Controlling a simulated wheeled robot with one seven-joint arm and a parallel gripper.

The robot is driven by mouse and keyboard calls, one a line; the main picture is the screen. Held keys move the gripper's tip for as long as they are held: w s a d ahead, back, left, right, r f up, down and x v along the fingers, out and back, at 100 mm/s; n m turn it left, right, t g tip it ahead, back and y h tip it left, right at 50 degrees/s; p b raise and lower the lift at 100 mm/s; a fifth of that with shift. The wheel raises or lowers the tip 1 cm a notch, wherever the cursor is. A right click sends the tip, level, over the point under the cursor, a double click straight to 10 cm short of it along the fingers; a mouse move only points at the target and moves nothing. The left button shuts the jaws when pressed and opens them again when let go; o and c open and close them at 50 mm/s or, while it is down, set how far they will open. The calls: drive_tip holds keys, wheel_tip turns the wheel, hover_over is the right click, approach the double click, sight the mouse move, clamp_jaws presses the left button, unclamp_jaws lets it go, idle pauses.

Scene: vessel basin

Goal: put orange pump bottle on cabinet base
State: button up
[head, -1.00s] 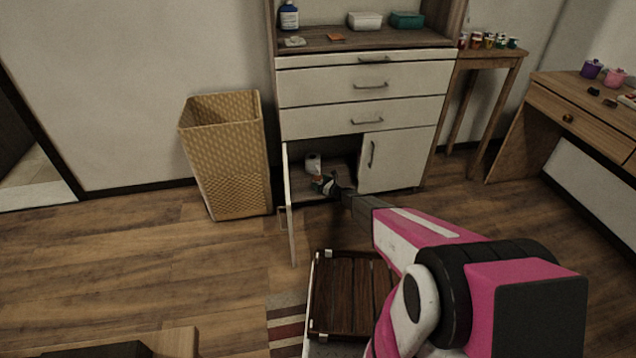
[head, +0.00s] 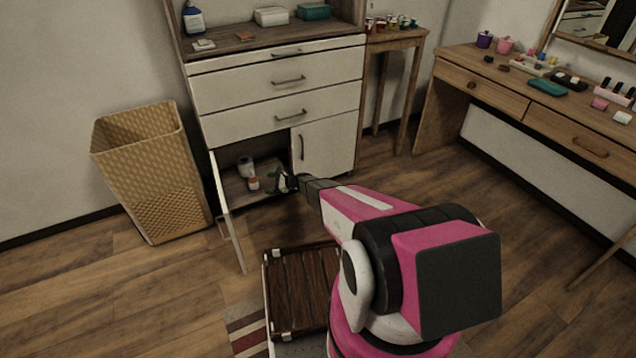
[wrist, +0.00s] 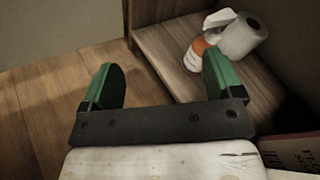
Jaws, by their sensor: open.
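The orange pump bottle (head: 253,184) stands inside the open lower-left compartment of the white cabinet, on the cabinet base (head: 236,193). It also shows in the wrist view (wrist: 194,58), its lower end resting on the wooden base and part of it hidden by my right finger. My gripper (head: 283,182) is at the compartment's front, to the right of the bottle. In the wrist view my gripper (wrist: 160,80) has its green fingers wide apart with nothing between them. The bottle is beyond the right finger; whether they touch is unclear.
A white paper roll (wrist: 243,37) is beside the bottle. The open cabinet door (head: 227,212) stands to the left of the compartment. A wicker basket (head: 150,170) is farther left. A closed door (head: 324,145) covers the right compartment.

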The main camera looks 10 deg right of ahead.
drive_tip(key=s+d+r+n+g+h, duration=0.3)
drive_tip(key=s+d+r+n, duration=0.15)
drive_tip(key=s+r, duration=0.55)
drive_tip(key=s+d+r+n+g+h, duration=0.25)
drive_tip(key=s+r+n, duration=0.35)
drive_tip(key=s+r, duration=0.45)
drive_tip(key=s+d+r+n+h, duration=0.3)
drive_tip(key=s+d+r+h, duration=0.1)
drive_tip(key=s, duration=0.5)
drive_tip(key=s+d+r+n+h, duration=0.4)
drive_tip(key=s+d+r+h, duration=0.1)
drive_tip(key=s+d+r, duration=0.2)
drive_tip(key=shift+s+d+r, duration=0.2)
drive_tip(key=shift+s+d, duration=0.6)
drive_tip(key=shift+s, duration=0.05)
